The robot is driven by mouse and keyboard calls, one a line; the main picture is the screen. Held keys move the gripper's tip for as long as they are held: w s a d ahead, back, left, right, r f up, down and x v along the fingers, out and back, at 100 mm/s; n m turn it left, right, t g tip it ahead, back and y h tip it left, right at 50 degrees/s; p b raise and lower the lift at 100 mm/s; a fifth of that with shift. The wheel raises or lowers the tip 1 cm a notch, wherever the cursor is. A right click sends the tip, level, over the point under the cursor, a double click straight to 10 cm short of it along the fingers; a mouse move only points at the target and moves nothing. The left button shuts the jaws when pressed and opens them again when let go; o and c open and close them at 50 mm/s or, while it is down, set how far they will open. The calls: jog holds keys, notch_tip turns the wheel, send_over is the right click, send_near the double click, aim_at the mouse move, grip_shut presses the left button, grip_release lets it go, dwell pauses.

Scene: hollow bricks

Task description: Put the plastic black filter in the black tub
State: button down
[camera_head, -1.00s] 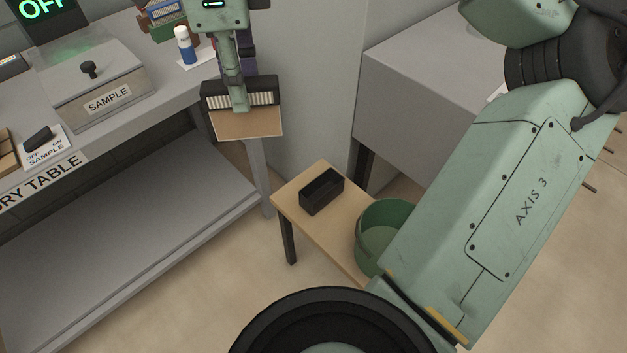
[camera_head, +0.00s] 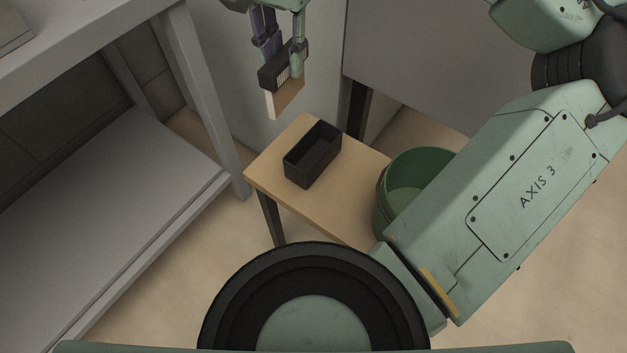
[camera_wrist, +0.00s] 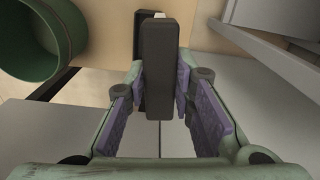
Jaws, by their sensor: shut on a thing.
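The black plastic filter (camera_head: 283,68) has a striped white strip and a tan panel below it. My gripper (camera_head: 279,55) is shut on it and holds it in the air, above and behind the small wooden table. In the wrist view the filter (camera_wrist: 157,65) shows as a long black bar between the purple finger pads of my gripper (camera_wrist: 160,90). The black tub (camera_head: 312,155) is an open rectangular box on the wooden table, and I see nothing in it. In the wrist view a dark edge, probably the tub (camera_wrist: 139,40), shows partly behind the filter.
The wooden table (camera_head: 340,205) has bare top around the tub. A green bucket (camera_head: 415,190) stands at its right. A grey workbench with a lower shelf (camera_head: 120,190) is at left. A grey cabinet (camera_head: 430,70) stands behind.

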jog(key=d+f+n+b, duration=0.1)
jog(key=f+b, duration=0.1)
jog(key=f, duration=0.4)
jog(key=d+f+n+b, duration=0.1)
jog(key=f+b, duration=0.1)
jog(key=f, duration=0.4)
jog(key=w+d+f+n+b, duration=0.1)
jog(key=d+f+b, duration=0.1)
jog(key=f, duration=0.4)
jog(key=shift+w+f+b, duration=0.1)
jog(key=shift+f+b, duration=0.25)
jog(key=shift+f, duration=0.05)
jog(key=shift+f, duration=0.1)
jog(key=c, duration=1.4)
grip_release()
jog(key=shift+o, duration=0.2)
notch_tip(320, 180, up, 12)
jog(key=p, duration=0.2)
jog(key=shift+p, duration=0.3)
jog(key=shift+d, duration=0.1)
